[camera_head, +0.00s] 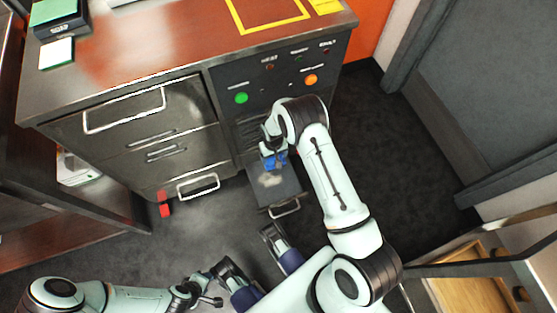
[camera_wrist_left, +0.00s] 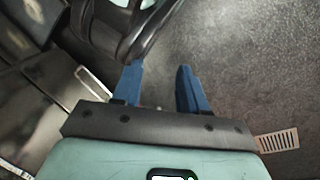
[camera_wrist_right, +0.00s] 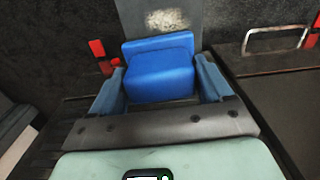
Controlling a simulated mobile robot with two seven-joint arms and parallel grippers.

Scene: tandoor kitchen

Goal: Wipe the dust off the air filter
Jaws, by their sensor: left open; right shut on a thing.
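The air filter (camera_head: 290,186) is a grey slab with a handle, pulled out low from the black front panel. A pale dust patch (camera_head: 269,180) lies on it. The filter (camera_wrist_right: 186,31) and dust (camera_wrist_right: 167,20) also show at the top of the right wrist view. My right gripper (camera_head: 271,158) is shut on a blue sponge (camera_wrist_right: 160,75), close to the dust; contact cannot be told. My left gripper (camera_head: 208,298) is low in the head view, away from the filter. Its blue fingers stand apart and empty above the floor in the left wrist view (camera_wrist_left: 160,80).
The metal cabinet (camera_head: 140,125) has drawers with handles, left of the panel with a green button (camera_head: 241,98) and an orange button (camera_head: 311,79). A small red object (camera_head: 165,209) is near the cabinet's foot. Dark floor (camera_head: 400,150) is clear to the right.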

